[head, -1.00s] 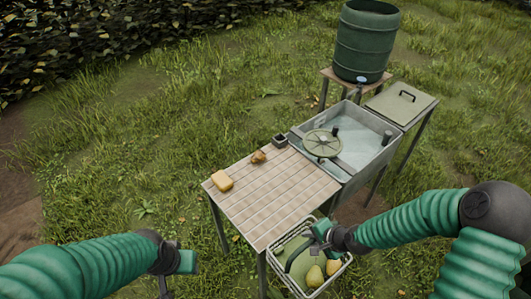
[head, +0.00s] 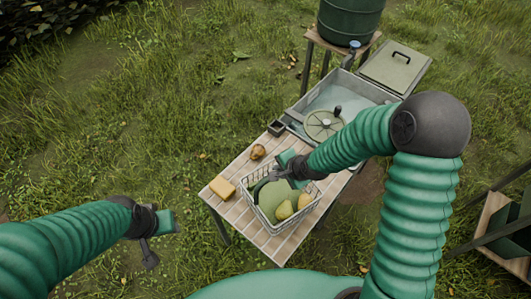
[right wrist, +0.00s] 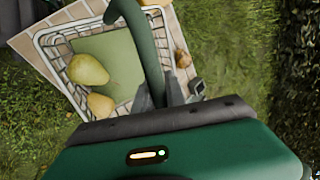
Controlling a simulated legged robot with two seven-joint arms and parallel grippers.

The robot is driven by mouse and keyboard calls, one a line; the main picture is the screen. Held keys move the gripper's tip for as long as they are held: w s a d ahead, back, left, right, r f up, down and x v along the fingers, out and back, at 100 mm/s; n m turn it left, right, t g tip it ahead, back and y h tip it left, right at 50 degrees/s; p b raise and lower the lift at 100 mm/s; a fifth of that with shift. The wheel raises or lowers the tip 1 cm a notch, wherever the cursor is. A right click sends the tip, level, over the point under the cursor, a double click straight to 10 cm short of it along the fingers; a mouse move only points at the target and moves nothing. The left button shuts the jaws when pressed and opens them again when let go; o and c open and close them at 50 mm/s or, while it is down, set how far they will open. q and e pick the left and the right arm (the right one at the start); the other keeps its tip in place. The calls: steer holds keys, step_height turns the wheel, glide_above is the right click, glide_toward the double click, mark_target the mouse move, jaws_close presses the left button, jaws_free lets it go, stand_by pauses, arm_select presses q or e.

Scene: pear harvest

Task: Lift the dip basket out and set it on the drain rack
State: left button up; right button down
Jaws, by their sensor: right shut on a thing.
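The dip basket (head: 262,222) is a white wire basket with a green lining and several pears. My right gripper (head: 273,179) is shut on its dark green curved handle (right wrist: 150,50), which also shows in the right wrist view. The basket is upright over the slatted wooden drain rack (head: 277,247). I cannot tell whether its bottom touches the slats. The rack also shows in the right wrist view (right wrist: 82,12). My left gripper (head: 160,238) is at the left, over the grass and apart from the rack; its jaw gap is unclear.
A yellow sponge (head: 222,188) and a small brown object (head: 257,152) lie on the rack's left side. A small dark box (head: 276,128) sits at its far edge. Behind are the water basin (head: 345,90) with a round lid (head: 320,125), and a green barrel (head: 347,20).

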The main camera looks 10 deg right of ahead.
steer(key=f+b, duration=0.2)
steer(key=f, duration=0.1)
steer(key=f+b, duration=0.1)
steer(key=b, duration=0.1)
steer(key=shift+w+a+f, duration=0.15)
steer(key=shift+w+f, duration=0.2)
steer(key=shift+w, duration=0.05)
steer(key=shift+s, duration=0.15)
steer(key=shift+s+f, duration=0.1)
steer(key=shift+f, duration=0.2)
steer(key=shift+s+f, duration=0.15)
steer(key=shift+s, duration=0.15)
steer(key=c, duration=1.3)
jaws_free()
steer(key=shift+d, duration=0.2)
